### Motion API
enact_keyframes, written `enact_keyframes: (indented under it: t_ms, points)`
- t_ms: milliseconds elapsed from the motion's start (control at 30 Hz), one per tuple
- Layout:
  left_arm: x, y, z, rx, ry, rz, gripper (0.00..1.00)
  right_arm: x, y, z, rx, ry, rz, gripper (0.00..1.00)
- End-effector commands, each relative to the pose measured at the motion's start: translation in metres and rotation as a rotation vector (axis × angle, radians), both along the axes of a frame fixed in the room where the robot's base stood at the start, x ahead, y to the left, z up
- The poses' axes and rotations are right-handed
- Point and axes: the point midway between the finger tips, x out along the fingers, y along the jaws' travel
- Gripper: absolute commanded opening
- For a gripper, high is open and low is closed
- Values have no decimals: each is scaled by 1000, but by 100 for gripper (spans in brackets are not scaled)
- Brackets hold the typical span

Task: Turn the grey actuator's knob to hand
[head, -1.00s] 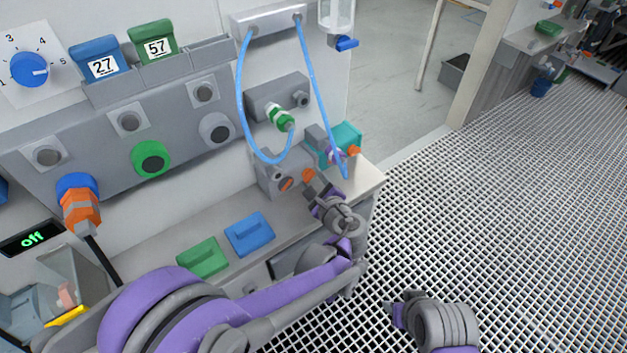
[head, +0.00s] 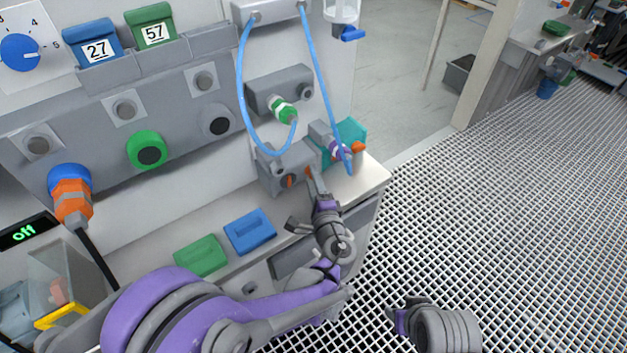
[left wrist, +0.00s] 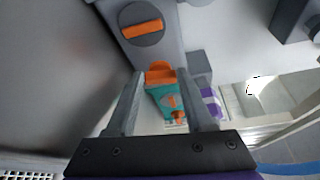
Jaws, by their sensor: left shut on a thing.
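The grey actuator (head: 270,178) is a box at the back right of the bench. Its front has a round dial with an orange bar (head: 288,181), which also shows in the left wrist view (left wrist: 142,30). A second orange part, the knob (left wrist: 160,70), sticks out at the actuator's end. My left gripper (head: 313,183) reaches it from the front. In the left wrist view its two fingers (left wrist: 158,80) stand on either side of the knob and are shut on it. My right gripper (head: 393,314) hangs over the floor grating, its fingers barely visible.
A teal actuator (head: 350,133) with an orange knob stands just behind the grey one. A blue hose (head: 322,90) loops down close by. Blue (head: 250,231) and green (head: 201,255) blocks lie on the bench. The floor grating at right is clear.

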Motion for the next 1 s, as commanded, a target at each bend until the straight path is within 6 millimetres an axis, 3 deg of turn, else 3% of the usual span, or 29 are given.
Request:
enact_keyframes:
  t_ms: [533, 567, 700, 1000]
  points:
    - [0, 0, -1, -24, -15, 1, 0, 0, 0, -1, 0, 0, 0, 46]
    - [0, 0, -1, -24, -15, 1, 54, 0, 0, -1, 0, 0, 0, 46]
    - [0, 0, -1, -23, -16, 1, 79, 0, 0, -1, 0, 0, 0, 46]
    - [0, 0, -1, -23, -15, 1, 82, 0, 0, -1, 0, 0, 0, 46]
